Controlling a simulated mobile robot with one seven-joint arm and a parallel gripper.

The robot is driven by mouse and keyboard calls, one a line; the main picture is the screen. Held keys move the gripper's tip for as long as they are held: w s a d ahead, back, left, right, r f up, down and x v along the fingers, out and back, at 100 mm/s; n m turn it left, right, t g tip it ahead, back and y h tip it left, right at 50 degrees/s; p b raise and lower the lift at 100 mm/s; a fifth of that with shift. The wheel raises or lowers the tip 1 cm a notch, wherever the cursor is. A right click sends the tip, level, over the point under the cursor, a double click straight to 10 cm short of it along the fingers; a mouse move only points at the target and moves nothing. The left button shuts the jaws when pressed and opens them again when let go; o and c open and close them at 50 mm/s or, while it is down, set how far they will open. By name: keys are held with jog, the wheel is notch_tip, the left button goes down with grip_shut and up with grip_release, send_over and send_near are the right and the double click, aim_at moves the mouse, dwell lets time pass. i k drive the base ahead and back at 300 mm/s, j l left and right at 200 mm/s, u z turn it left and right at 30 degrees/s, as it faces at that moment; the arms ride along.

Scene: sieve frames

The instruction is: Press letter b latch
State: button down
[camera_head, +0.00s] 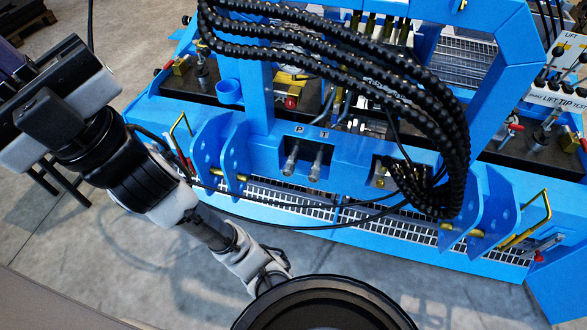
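No latch with a letter b can be made out. The readable letters P and T stand above a dark recess with two metal couplings (303,166) in the blue frame (262,140). Yellow-handled levers with red parts sit at the left (180,138) and right (527,232) ends of the frame; I cannot tell if either is the latch. My arm comes in from the left, and its white wrist (245,262) is low in the picture, in front of the frame and apart from these parts. My gripper's fingers cannot be made out at the wrist's end.
A thick bundle of black hoses (440,120) loops over the frame, and thinner black cables hang across its front. A round black object (320,308) covers the bottom middle. A lever panel (563,75) stands at the upper right. Bare concrete floor (440,300) lies in front.

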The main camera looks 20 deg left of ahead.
aim_at(536, 251)
jog(key=l, duration=1.45)
jog(key=k+j+z, duration=0.1)
jog(key=z, duration=0.4)
jog(key=k+z, duration=0.1)
jog(key=z, duration=0.4)
jog(key=i+l+z, duration=0.2)
jog(key=i+l, duration=0.2)
jog(key=i+l+z, duration=0.25)
jog(key=i+l, duration=0.2)
jog(key=i+l+z, duration=0.2)
jog(key=i, duration=0.3)
